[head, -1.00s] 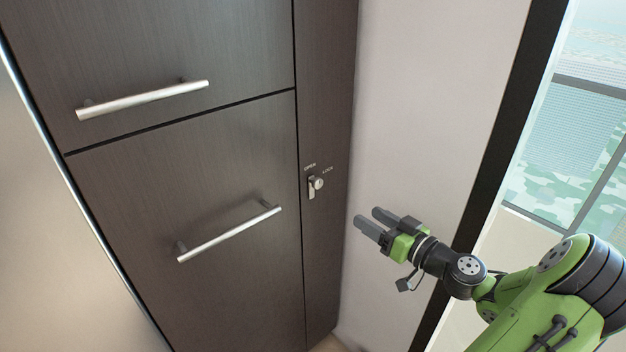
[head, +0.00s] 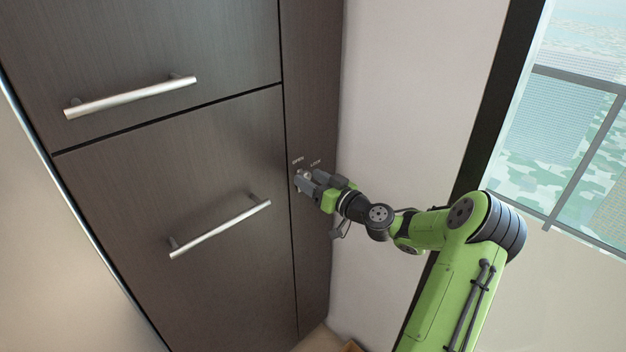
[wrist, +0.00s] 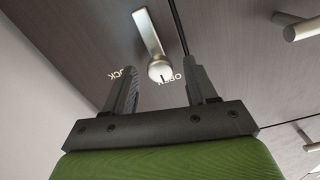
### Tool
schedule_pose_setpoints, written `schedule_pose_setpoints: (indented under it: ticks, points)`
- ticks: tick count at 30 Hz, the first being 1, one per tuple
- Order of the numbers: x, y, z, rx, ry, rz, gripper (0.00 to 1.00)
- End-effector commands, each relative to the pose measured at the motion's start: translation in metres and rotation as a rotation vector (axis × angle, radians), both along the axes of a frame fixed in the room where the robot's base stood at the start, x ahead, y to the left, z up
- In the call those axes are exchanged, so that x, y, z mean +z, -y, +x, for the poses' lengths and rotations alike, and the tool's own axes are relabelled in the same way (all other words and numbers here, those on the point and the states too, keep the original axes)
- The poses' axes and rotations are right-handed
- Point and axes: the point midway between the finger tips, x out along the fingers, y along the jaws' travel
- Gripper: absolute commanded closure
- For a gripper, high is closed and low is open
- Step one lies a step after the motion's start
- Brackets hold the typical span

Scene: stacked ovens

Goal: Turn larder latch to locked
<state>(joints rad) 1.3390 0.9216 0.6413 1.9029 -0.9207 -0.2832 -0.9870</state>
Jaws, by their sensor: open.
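The larder latch is a silver lever (wrist: 150,32) on a round knob (wrist: 160,69) with a dark slot, set on a narrow dark wood panel. In the wrist view the lever runs from the knob toward the top edge, away from the OPEN (wrist: 177,80) and LOCK (wrist: 120,74) labels. My gripper (wrist: 163,70) is open, one finger on each side of the knob in the picture. Whether the fingers touch the latch I cannot tell. In the head view my gripper (head: 300,180) is at the latch and hides most of it; the labels show just above.
Dark doors left of the latch panel carry an upper bar handle (head: 130,97) and a lower bar handle (head: 220,229). A pale wall (head: 410,100) and a black-framed window (head: 580,120) stand to the right. Bar handles also show at the wrist view's right edge.

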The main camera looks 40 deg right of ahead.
Motion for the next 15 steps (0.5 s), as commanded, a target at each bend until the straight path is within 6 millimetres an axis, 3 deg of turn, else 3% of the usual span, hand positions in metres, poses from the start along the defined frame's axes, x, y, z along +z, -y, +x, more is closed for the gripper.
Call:
schedule_pose_setpoints:
  ticks: [4,15]
  points:
    - [-0.0002,0.0001,-0.0003,0.0,0.0,0.0,0.45]
    - [-0.0002,0.0002,-0.0007,0.0,-0.001,0.0,0.99]
